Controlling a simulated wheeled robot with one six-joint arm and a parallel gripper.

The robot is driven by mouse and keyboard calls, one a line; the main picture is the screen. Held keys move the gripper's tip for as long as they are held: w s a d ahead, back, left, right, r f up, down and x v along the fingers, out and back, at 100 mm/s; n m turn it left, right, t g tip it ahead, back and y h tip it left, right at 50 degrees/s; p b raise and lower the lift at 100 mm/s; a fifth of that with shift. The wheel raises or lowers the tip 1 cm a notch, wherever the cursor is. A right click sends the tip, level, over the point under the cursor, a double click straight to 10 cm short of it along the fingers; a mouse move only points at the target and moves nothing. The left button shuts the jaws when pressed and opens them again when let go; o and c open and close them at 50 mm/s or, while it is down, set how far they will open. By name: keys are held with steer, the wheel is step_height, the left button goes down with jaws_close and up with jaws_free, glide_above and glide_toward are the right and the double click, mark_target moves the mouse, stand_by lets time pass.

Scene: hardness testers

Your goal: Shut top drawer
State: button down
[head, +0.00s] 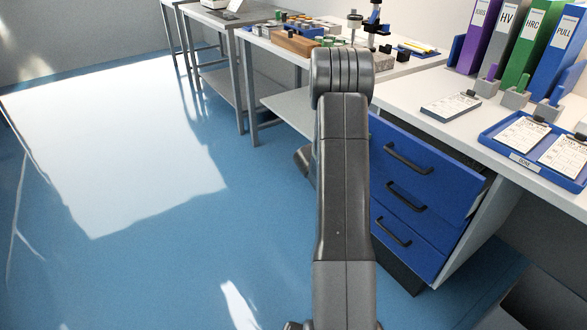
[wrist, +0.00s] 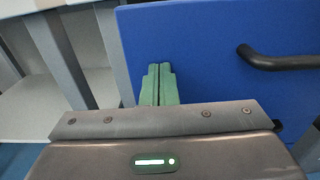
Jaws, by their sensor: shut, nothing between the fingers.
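The blue top drawer (head: 440,178) is the uppermost of the drawers under the right-hand bench, with a black bar handle (head: 408,160). I cannot tell clearly how far its front stands out from the drawers below. In the wrist view a blue drawer front (wrist: 215,60) fills the upper right, with a black handle (wrist: 280,60) at its right. My gripper (wrist: 159,70) has green fingers closed together and empty, in front of the panel's left part, left of the handle. Contact with the panel cannot be told. In the head view my arm hides the fingers.
Two lower blue drawers with black handles (head: 405,195) (head: 393,233) sit beneath. The white bench top (head: 450,135) above bears binders (head: 515,40), a clipboard (head: 450,105) and a blue tray (head: 510,160). Grey table legs (wrist: 60,60) stand left of the panel. Blue floor (head: 200,270) at left is clear.

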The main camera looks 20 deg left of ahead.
mark_target(376, 130)
steer(key=x, duration=0.6)
steer(key=shift+b, duration=0.3)
steer(key=shift+w+r, duration=0.1)
steer(key=shift+r, duration=0.1)
steer(key=shift+r, duration=0.1)
